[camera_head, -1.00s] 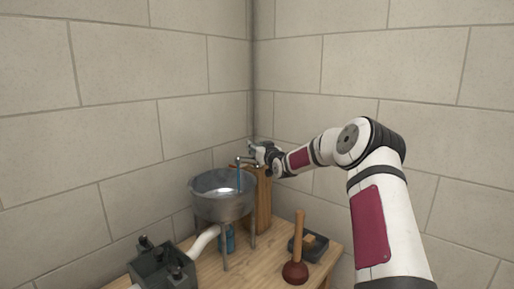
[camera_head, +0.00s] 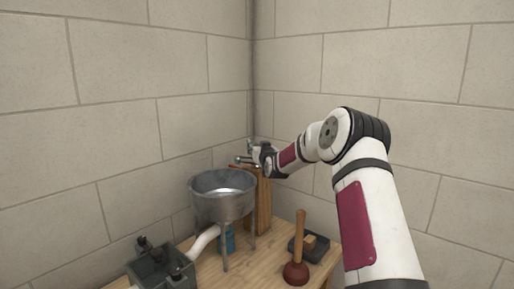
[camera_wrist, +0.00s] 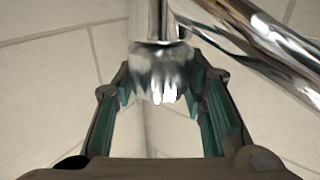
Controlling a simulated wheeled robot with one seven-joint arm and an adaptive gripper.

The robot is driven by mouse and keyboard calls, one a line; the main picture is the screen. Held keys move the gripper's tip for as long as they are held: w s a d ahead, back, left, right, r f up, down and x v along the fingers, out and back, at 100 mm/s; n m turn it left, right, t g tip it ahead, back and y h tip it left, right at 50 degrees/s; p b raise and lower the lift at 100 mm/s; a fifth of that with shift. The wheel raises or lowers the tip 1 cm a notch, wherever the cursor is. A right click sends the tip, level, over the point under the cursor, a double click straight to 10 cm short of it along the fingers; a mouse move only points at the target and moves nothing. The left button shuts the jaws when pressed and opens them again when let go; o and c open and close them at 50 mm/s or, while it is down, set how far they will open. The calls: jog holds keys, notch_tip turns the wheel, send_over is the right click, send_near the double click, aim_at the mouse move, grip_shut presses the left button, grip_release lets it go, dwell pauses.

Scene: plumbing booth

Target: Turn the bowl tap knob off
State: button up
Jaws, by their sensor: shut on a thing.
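The metal bowl (camera_head: 222,208) stands on legs at the table's back. Its chrome tap (camera_head: 243,160) reaches over it from a wooden post (camera_head: 263,205); no blue stream shows below the spout. In the wrist view the shiny fluted tap knob (camera_wrist: 160,75) sits between the two green-padded fingers of my gripper (camera_wrist: 162,88), with one finger on each side. The gripper is shut on the knob. The chrome tap pipe runs off to the upper right there. In the head view my gripper (camera_head: 256,152) is small and partly hidden behind my wrist at the tap.
On the wooden table (camera_head: 255,262) are a plunger (camera_head: 297,262), a dark tray (camera_head: 314,251) with a light block, a blue bottle (camera_head: 227,240) under the bowl and a dark grey box (camera_head: 160,270) joined by a white pipe (camera_head: 204,241). Block walls meet behind the tap.

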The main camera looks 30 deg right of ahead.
jog(key=o, duration=1.2)
jog(key=v, duration=1.2)
